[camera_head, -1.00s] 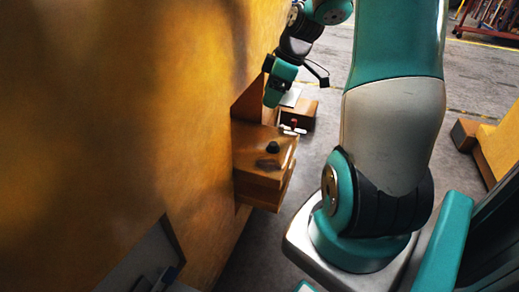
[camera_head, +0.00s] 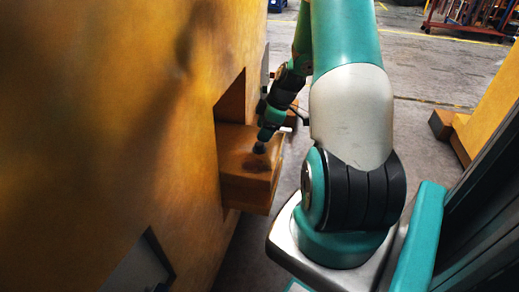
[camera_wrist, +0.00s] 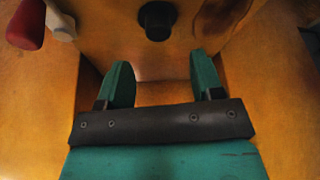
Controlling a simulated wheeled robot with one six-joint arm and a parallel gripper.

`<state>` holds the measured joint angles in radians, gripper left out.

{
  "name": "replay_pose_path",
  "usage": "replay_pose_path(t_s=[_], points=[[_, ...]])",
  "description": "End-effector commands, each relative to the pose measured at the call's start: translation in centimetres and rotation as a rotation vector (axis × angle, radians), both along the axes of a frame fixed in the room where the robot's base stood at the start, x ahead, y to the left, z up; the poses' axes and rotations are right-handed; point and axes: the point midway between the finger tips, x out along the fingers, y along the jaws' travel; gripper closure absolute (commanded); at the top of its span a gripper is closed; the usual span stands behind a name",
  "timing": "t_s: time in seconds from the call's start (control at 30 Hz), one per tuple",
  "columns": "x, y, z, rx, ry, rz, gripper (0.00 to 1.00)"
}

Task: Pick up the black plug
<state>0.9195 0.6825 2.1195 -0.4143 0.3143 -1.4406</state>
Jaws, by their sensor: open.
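The black plug (camera_wrist: 157,19) shows near the top middle of the wrist view, set in the top of a yellow-brown block. My gripper (camera_wrist: 158,72) is open, its two green fingers apart and empty. In the wrist view the plug lies beyond the fingertips, roughly in line with the gap between them. In the head view my gripper (camera_head: 261,145) is low over the block (camera_head: 250,181), right at the plug's place. The plug itself (camera_head: 258,148) is hard to tell from the gripper's tip there. I cannot tell whether they touch.
A large yellow casting wall (camera_head: 120,110) rises on the left, and the block juts from its recess. A red-and-white object (camera_wrist: 26,25) is at the upper left of the wrist view. Floor (camera_head: 430,140) lies open at the right.

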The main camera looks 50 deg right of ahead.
Motion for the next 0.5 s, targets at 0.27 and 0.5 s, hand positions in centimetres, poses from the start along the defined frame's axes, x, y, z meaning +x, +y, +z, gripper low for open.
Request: replay_pose_path(t_s=[0.27,0.5], points=[[0.4,0.3,-3.5,0.002,0.002,0.000,0.39],[1.0,0.8,-5.2,0.000,0.001,-0.001,0.39]])
